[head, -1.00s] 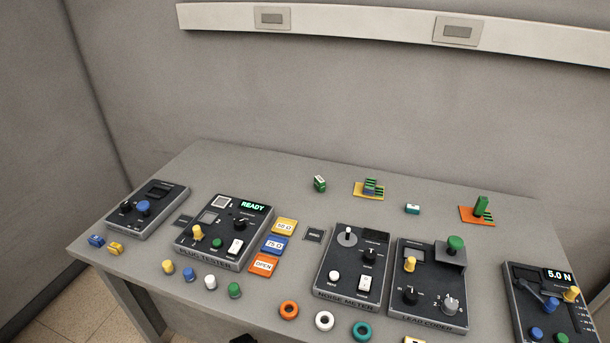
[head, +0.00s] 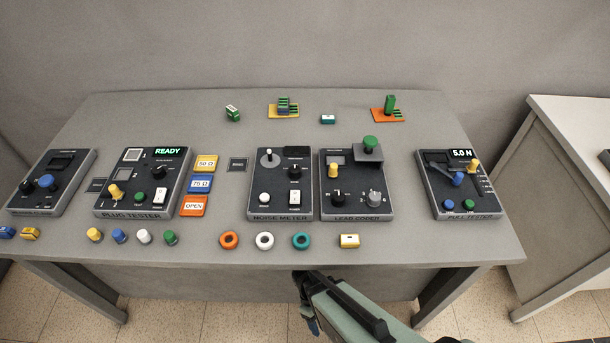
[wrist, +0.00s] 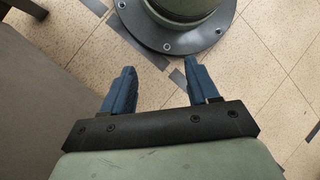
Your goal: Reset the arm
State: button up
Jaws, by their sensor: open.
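My gripper (head: 308,322) hangs in front of the table's front edge, low in the head view, below the row of rings. In the wrist view my gripper (wrist: 163,82) shows two blue fingers spread well apart with nothing between them. Below it are floor tiles and my own round base. The gripper touches nothing that I can see. The grey table (head: 210,252) stands just beyond it.
On the table are a plug tester (head: 145,182) reading READY, a noise meter (head: 281,184), a lead coder (head: 352,185) and a pull tester (head: 458,184) reading 5.0 N. Orange (head: 229,240), white (head: 265,240) and teal (head: 301,240) rings lie near the front edge. A second table (head: 570,130) stands right.

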jog(key=s+d+r+m+y, duration=0.1)
jog(key=s+d+m, duration=0.1)
jog(key=d+m, duration=0.3)
jog(key=s+d+r+m+g+y, duration=0.1)
jog(key=s+d+r+m+y, duration=0.1)
jog(key=d+m, duration=0.3)
jog(key=shift+s+d, duration=0.85)
jog(key=shift+d, duration=0.05)
